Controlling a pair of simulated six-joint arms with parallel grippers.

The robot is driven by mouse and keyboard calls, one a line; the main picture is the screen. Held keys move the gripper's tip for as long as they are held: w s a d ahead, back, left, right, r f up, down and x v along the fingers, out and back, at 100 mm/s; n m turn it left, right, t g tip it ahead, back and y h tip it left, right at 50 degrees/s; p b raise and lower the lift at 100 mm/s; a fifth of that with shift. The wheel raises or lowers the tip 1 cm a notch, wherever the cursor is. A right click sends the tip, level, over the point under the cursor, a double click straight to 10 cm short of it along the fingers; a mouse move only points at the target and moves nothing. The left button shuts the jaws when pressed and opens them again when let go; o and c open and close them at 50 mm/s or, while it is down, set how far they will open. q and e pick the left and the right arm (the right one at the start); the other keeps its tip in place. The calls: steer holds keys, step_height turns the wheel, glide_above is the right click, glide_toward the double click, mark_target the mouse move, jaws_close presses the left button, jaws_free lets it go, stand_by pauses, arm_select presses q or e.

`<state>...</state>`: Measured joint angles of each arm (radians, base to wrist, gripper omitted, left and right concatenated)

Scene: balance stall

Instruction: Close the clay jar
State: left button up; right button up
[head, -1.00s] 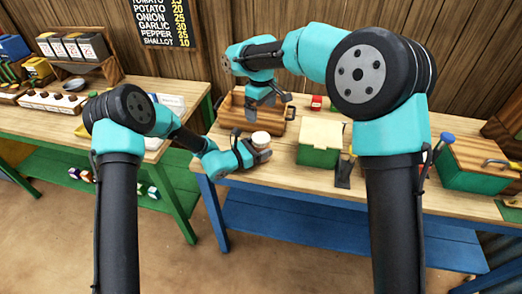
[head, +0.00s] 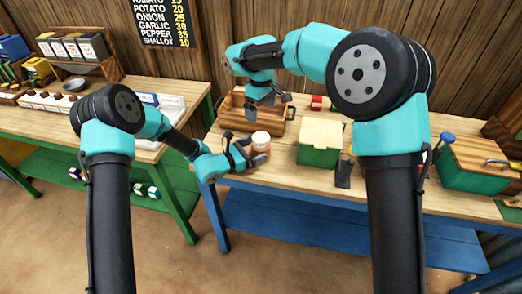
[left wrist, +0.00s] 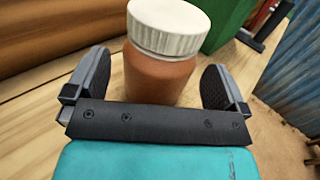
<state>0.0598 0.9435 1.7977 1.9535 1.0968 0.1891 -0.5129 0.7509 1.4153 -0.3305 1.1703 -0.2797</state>
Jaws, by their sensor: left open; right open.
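The clay jar (head: 260,147) is orange-brown and stands upright near the front left edge of the right-hand table. Its white ribbed lid (left wrist: 168,27) sits on its mouth; whether it is fully tight I cannot tell. The lid also shows in the head view (head: 261,136). My left gripper (head: 246,155) is open low at the jar's near left side. In the left wrist view the jar (left wrist: 158,78) stands between its spread fingers, with gaps on both sides. My right gripper (head: 268,98) is open and empty above the wooden tray, behind the jar.
The wooden tray (head: 234,120) lies behind the jar. A green box (head: 318,157) with a pale top stands to its right, with a dark holder (head: 343,174) beside it. A small red block (head: 316,102) lies farther back. Table space in front of the green box is clear.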

arm_select(q)
steer(key=v, duration=1.4)
steer(key=shift+a, duration=0.2)
